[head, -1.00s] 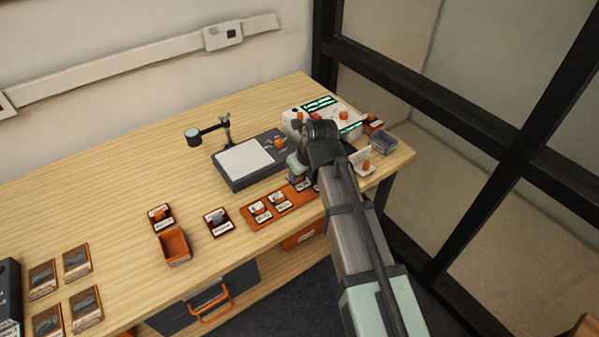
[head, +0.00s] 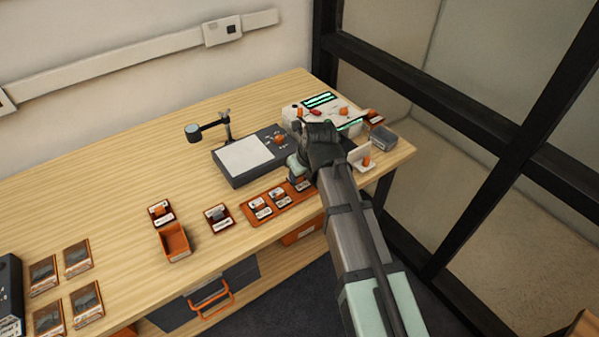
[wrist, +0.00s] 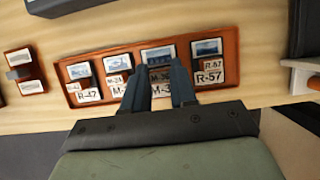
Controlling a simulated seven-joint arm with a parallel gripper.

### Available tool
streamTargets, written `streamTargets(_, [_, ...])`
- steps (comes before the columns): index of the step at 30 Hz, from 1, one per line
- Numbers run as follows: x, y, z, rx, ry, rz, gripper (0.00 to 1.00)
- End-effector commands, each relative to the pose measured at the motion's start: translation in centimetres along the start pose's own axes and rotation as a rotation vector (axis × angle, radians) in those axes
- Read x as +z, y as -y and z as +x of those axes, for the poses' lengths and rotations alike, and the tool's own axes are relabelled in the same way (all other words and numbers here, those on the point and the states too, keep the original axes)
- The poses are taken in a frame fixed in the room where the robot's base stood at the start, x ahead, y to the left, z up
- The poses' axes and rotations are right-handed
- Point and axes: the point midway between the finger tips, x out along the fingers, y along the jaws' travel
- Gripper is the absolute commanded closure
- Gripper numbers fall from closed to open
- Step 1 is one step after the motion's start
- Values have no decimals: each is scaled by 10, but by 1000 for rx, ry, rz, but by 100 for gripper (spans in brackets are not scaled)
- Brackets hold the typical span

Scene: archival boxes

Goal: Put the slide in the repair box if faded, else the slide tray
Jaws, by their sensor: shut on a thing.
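The orange-brown slide tray (head: 254,219) lies near the table's front edge, with several slides in a row. In the wrist view the tray (wrist: 236,40) shows small pictures with white labels. My gripper (wrist: 158,70) is down at the tray, shut on the slide (wrist: 158,53) in the third position from the left, its fingers on either side of its label. The slide's fading cannot be judged at this size. In the head view my arm hides the fingers and the tray's right end. An open, empty orange box (head: 176,244) stands left of the tray; its label is unreadable.
A grey light pad (head: 247,160) and lamp (head: 222,125) stand behind the tray. A white device (head: 318,108), a grey bin (head: 383,140) and a white stand (head: 362,160) are at the right. The table's back left is clear.

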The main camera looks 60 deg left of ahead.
Motion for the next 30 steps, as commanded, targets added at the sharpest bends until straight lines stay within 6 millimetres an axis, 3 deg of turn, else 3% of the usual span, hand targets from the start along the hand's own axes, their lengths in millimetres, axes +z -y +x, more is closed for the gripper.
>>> streamTargets(30, [-6, 0, 14, 0, 0, 0, 100])
